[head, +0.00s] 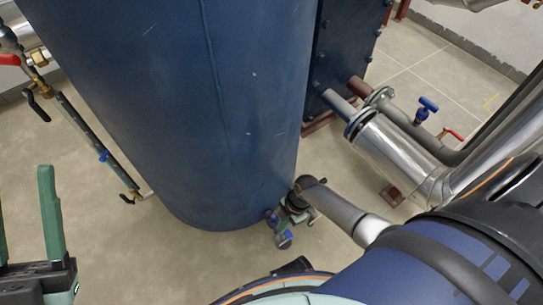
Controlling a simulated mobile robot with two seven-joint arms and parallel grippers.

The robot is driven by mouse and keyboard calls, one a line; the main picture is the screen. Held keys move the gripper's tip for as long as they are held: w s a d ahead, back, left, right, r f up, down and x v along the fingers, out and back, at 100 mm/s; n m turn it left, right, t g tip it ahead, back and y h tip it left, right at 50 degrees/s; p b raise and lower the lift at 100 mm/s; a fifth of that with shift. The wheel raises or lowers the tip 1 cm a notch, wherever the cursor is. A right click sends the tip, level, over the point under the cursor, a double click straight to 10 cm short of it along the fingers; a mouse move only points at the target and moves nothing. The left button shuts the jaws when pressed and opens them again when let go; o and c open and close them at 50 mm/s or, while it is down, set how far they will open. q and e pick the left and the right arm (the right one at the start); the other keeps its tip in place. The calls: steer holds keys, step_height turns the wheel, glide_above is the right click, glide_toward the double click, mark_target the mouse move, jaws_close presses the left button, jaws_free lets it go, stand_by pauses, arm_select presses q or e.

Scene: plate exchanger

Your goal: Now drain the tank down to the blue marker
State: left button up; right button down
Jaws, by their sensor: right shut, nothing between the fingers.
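The big dark blue tank (190,110) fills the middle of the head view. A slim level tube (84,125) slants along its left side, with the small blue marker (103,156) low on it. I cannot make out the liquid level. A small valve with blue parts (284,238) sits at the tank's foot, below the outlet pipe (340,208); its setting is unclear. My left gripper (24,215) is at the lower left, green fingers upright, apart and empty. My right gripper (292,265) is mostly hidden behind my arm at the bottom centre, shut and empty, nearer than the small valve.
A red handle (10,60) and a black lever (38,106) are at the upper left. Silver pipes (400,155) and a blue-handled valve (426,108) are at the right, by a dark blue plate exchanger (345,45). The floor (130,250) is clear left of the tank.

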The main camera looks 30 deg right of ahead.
arm_select(q)
step_height(320, 180, down, 6)
steer(key=h+b, duration=0.1)
steer(key=b, duration=0.6)
steer(key=shift+d+f+g, duration=0.2)
steer(key=shift+d+g, duration=0.1)
steer(key=shift+d, duration=0.1)
arm_select(e)
step_height(320, 180, down, 10)
steer(key=shift+w+d+r, duration=0.15)
steer(key=shift+w+d, duration=0.25)
steer(key=shift+d, duration=0.05)
steer(key=shift+d+n, duration=0.1)
steer(key=shift+n, duration=0.2)
